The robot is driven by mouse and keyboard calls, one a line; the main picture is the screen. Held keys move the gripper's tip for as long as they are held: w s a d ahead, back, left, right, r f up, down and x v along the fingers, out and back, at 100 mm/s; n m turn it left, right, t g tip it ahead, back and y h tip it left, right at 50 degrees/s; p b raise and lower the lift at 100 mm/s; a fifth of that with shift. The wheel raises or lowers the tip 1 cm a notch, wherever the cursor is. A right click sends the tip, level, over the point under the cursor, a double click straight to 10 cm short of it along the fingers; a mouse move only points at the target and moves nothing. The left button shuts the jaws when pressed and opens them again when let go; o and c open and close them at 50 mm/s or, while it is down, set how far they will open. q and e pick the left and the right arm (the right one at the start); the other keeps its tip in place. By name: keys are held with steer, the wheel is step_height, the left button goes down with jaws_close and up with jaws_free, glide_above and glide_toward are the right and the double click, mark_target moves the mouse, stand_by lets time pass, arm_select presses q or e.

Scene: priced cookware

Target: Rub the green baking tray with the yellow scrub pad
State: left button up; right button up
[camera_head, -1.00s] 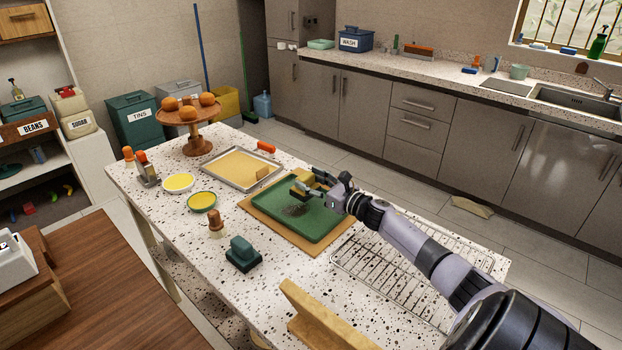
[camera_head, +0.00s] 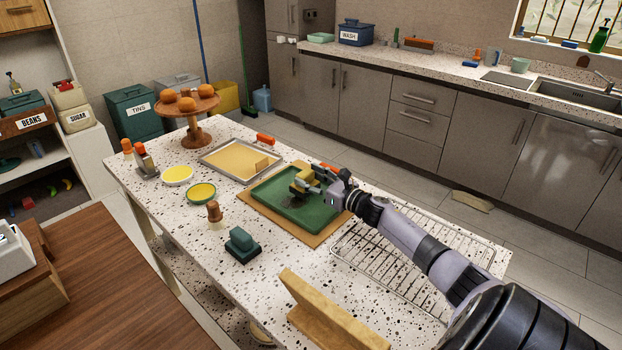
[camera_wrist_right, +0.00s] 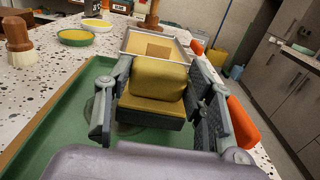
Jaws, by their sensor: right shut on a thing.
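The green baking tray (camera_head: 322,216) lies flat on a brown board (camera_head: 262,218) on the speckled table. My right gripper (camera_head: 310,184) is shut on the yellow scrub pad (camera_head: 303,188), over the far part of the tray. In the right wrist view the pad (camera_wrist_right: 155,88) sits between both fingers, with a dark layer under its yellow top. It is low at the tray (camera_wrist_right: 60,125); I cannot tell for sure whether it touches. A faint dark mark (camera_head: 294,204) shows on the tray just in front of the pad. My left gripper is out of view.
A metal tray (camera_head: 215,168) with a tan sheet stands beyond the green tray. A wire rack (camera_head: 400,255) lies to its right, under my right arm. A teal-handled block (camera_head: 242,244), a brush (camera_head: 214,214) and yellow bowls (camera_head: 201,192) stand to the left.

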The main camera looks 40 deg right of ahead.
steer(key=shift+f+b, duration=0.5)
steer(key=shift+r, duration=0.1)
